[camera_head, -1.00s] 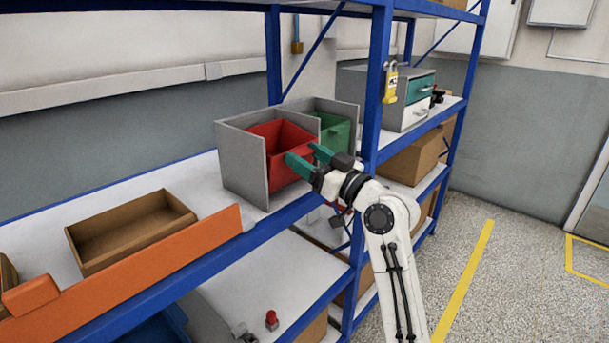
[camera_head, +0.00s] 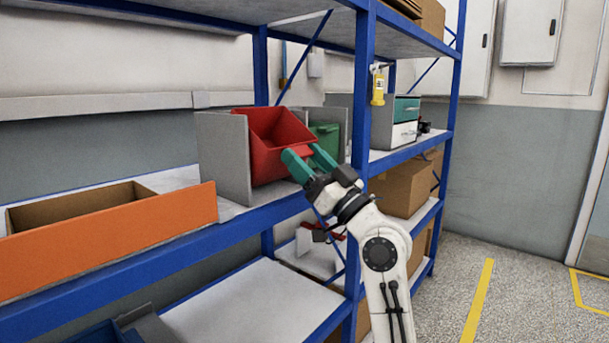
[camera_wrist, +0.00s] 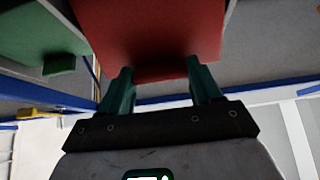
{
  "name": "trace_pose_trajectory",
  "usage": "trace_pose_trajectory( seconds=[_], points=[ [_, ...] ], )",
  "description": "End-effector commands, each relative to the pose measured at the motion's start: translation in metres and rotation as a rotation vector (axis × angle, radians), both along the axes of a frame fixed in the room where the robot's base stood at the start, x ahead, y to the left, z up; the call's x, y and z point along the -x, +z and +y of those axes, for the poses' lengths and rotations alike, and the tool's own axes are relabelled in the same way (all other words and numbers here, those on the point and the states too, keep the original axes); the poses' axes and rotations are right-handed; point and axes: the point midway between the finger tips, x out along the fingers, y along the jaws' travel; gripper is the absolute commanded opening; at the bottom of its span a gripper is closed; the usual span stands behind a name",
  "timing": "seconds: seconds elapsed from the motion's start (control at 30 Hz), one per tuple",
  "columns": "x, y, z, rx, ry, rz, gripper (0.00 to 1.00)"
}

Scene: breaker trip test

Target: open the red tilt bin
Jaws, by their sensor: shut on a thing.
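The red tilt bin (camera_head: 270,150) sits in a grey housing (camera_head: 224,160) on the blue shelf rack. It is tilted forward, with its open top showing and its front leaning out past the grey side panel. My gripper (camera_head: 304,157), with teal fingers, is at the bin's front right and is shut on it. In the wrist view, the red bin (camera_wrist: 150,35) fills the top middle, and the fingers of my gripper (camera_wrist: 160,75) reach its near edge.
A green bin (camera_head: 328,141) stands right of the red one, beside a blue rack post (camera_head: 361,110). An orange-fronted tray (camera_head: 110,240) is on the shelf at left. A yellow padlock (camera_head: 378,88) hangs beyond the post. Floor at right is clear.

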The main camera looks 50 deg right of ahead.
Motion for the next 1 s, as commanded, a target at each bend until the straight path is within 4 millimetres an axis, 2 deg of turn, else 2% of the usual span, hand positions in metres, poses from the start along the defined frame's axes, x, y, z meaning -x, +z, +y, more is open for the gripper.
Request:
trace_pose_trajectory(
  seconds=[0.03, 0.67, 0.7, 0.93, 1.0],
  points=[
    [0.0004, -0.0047, -0.0002, 0.000, 0.000, -0.006, 0.09],
    [0.0013, -0.0029, -0.0002, -0.001, -0.001, -0.025, 0.09],
    [0.0013, -0.0029, -0.0002, -0.001, -0.001, -0.026, 0.67],
    [0.0014, -0.0025, -0.0002, -0.001, 0.000, -0.026, 0.89],
    [0.0013, -0.0025, -0.0001, -0.001, 0.000, -0.026, 0.89]
  ],
)
